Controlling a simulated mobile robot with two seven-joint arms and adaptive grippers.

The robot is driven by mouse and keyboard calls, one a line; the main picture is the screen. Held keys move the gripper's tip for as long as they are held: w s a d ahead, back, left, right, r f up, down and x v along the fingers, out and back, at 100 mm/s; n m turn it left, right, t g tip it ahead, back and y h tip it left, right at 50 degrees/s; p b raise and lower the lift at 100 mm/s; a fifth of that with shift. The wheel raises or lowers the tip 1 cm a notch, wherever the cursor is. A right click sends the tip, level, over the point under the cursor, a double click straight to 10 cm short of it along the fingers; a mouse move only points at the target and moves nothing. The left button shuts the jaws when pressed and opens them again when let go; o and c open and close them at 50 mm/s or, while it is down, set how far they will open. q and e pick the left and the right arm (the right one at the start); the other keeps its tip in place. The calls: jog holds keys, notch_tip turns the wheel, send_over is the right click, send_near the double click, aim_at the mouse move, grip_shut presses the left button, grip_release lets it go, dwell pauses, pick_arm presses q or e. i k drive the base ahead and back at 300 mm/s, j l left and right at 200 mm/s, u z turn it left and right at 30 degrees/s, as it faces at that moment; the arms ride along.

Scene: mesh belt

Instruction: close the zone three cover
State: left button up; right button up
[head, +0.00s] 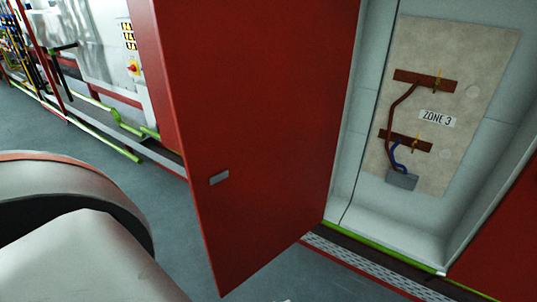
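The zone three cover (250,130) is a large red door panel in the middle of the head view. It stands open, swung out from the recess on its right. A small grey latch plate (219,178) sits low on its face. Behind it, the recess shows a pale panel (475,55) with a "ZONE 3" label (437,119), two brown bars and red and blue cables. A pale, rounded arm part of mine fills the lower left. Neither gripper's fingers are visible.
Green pipes (120,120) and other machinery stand at the back left. Another red panel (497,240) is at the lower right. A perforated strip (365,262) runs along the base of the recess. Grey floor (165,215) is clear left of the cover.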

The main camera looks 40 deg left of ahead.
aim_at(257, 90)
jog(key=k+j+z, duration=0.15)
jog(key=j, duration=0.3)
jog(key=k+j+z, duration=0.1)
jog(key=k+j, duration=0.2)
jog(key=j+z, duration=0.1)
jog(key=j, duration=0.25)
jog(key=k+j, duration=0.15)
jog(key=j, duration=0.2)
jog(key=k+j+z, duration=0.15)
jog(key=j, duration=0.15)
jog(key=j+z, duration=0.1)
jog(key=j, duration=0.35)
jog(key=k+j, duration=0.1)
jog(key=j, duration=0.35)
jog(key=k+j+z, duration=0.15)
jog(key=j, duration=0.8)
jog(key=z, duration=0.05)
